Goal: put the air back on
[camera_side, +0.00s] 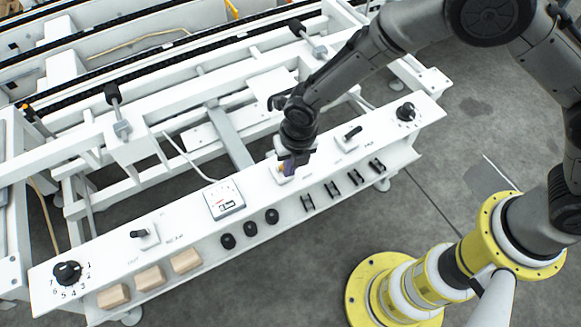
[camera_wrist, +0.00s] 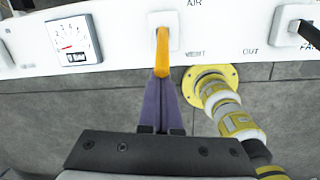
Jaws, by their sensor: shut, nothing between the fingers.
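The orange air lever (camera_wrist: 162,45) stands out from a white plate (camera_wrist: 178,24) on the white panel in the wrist view. The word AIR is printed above right of it, and a smaller word, seemingly VENT, lower right. The lever runs down the picture toward my fingers. My gripper (camera_wrist: 162,80) has purple fingers pressed together with nothing between them. Their tips are at the lever's free end; I cannot tell whether they touch. In the side view my gripper (camera_side: 291,165) hangs over the panel's middle and hides most of the lever. A pressure gauge (camera_wrist: 75,40) with a red needle is left.
The fan switch (camera_side: 352,135) and a black knob (camera_side: 405,112) are right of the lever. Another switch (camera_side: 140,234) and a numbered dial (camera_side: 68,272) are left. Wooden blocks (camera_side: 150,277), black knobs (camera_side: 250,229) and black clips (camera_side: 332,189) line the panel's lower front.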

